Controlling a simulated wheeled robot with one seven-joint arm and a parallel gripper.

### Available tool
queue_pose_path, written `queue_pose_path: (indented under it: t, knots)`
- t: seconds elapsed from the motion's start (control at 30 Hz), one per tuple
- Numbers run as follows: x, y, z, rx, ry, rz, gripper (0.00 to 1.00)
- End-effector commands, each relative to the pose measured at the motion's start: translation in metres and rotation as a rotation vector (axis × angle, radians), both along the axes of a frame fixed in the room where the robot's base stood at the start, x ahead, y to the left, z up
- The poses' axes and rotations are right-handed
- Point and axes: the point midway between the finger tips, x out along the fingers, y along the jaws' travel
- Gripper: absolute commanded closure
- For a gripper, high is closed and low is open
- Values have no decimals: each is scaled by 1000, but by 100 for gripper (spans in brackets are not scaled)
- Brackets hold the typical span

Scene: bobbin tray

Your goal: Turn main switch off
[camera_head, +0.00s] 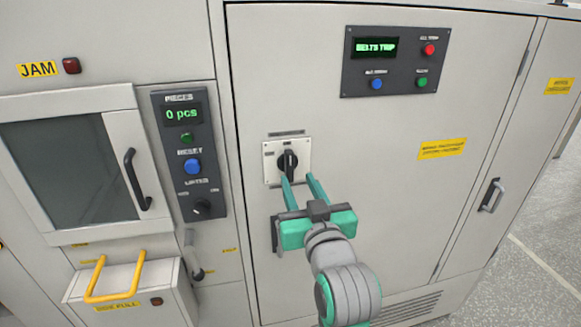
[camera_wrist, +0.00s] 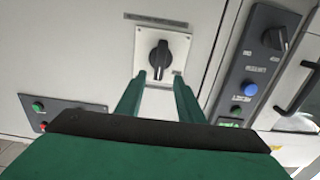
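The main switch (camera_head: 287,162) is a black rotary knob on a pale square plate on the cabinet door. Its handle stands about upright in the head view. In the wrist view the knob (camera_wrist: 160,56) shows whole, just past the fingertips and between their lines. My gripper (camera_head: 298,176) is open and empty, its two green fingers pointing at the switch plate from below. The wrist view also shows the fingers (camera_wrist: 158,77) apart, with nothing between them. Whether a fingertip touches the plate I cannot tell. The plate's lettering is too small to read.
A dark panel (camera_head: 395,62) above right reads "BELTS TRIP" and has red, blue and green buttons. To the left, a control strip (camera_head: 190,150) shows "0 pcs" with a blue button and a small knob. A windowed door (camera_head: 75,165) and yellow handle (camera_head: 113,280) are farther left.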

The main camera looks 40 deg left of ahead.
Motion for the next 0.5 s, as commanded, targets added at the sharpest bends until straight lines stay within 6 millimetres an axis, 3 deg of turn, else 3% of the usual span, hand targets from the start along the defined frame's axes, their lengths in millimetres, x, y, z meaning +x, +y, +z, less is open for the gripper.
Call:
queue_pose_path:
  t: [0.3,0.5]
  knots:
    - [35,43,-1,1,2,3,66]
    - [47,58,0,1,1,3,66]
